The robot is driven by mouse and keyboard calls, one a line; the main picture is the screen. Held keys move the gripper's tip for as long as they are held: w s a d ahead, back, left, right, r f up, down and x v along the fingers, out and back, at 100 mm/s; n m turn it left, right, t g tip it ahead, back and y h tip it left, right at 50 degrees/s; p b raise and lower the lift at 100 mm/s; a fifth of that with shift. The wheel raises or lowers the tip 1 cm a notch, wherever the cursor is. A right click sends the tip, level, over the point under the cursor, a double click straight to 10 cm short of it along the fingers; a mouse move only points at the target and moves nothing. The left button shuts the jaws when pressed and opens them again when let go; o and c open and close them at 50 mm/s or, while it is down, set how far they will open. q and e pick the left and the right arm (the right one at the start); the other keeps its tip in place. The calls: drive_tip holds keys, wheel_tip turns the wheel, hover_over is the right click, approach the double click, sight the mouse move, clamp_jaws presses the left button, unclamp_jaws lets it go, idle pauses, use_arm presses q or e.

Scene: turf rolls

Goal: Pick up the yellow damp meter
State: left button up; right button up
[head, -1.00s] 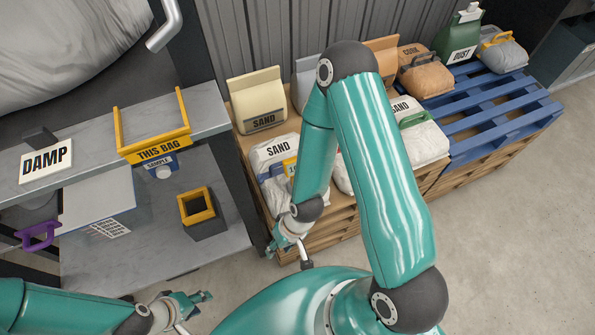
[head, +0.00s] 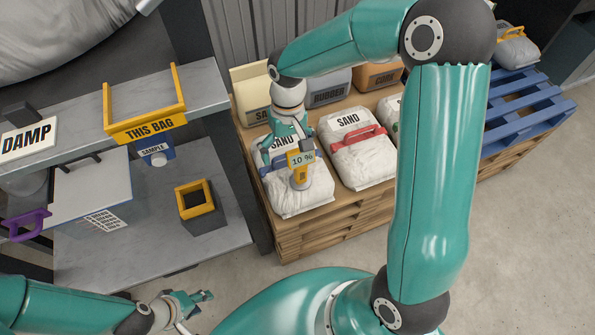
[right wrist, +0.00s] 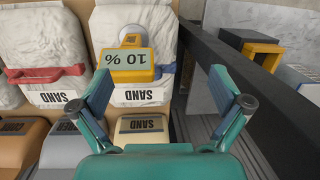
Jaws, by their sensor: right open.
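The yellow damp meter (head: 300,159) stands on a white sand bag (head: 292,197) at the pallet's front left, its display reading 10 %. It also shows in the right wrist view (right wrist: 139,67), beyond the fingertips and left of the middle between them. My right gripper (head: 287,150) is open and empty, just behind and above the meter. In the right wrist view the open right gripper (right wrist: 160,84) has a finger on each side, with no visible contact. My left gripper (head: 198,303) looks open and empty at the bottom left, away from the meter.
Another sand bag with a red handle (head: 357,147) lies right of the meter's bag. Rubber (head: 329,90) and cork (head: 381,75) bags stand behind.

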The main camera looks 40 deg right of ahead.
sight(300, 158)
drive_tip(key=d+r+m+t+h+b, duration=0.15)
drive_tip(key=d+r, duration=0.25)
drive_tip(key=r, duration=0.5)
drive_tip(key=shift+n, duration=0.25)
drive_tip(key=f, duration=0.3)
drive_tip(key=f+b, duration=0.1)
drive_tip(key=f, duration=0.3)
drive_tip(key=w+f, duration=0.1)
drive_tip(key=f, duration=0.3)
drive_tip(key=shift+f+b, duration=0.25)
drive_tip(key=shift+b, duration=0.05)
drive_tip(key=shift+s+f, duration=0.15)
drive_tip(key=shift+f, duration=1.15)
drive_tip(key=shift+s+f, duration=0.15)
drive_tip(key=shift+f, duration=1.1)
drive_tip(key=c, duration=1.5)
drive_tip(key=shift+r, duration=0.1)
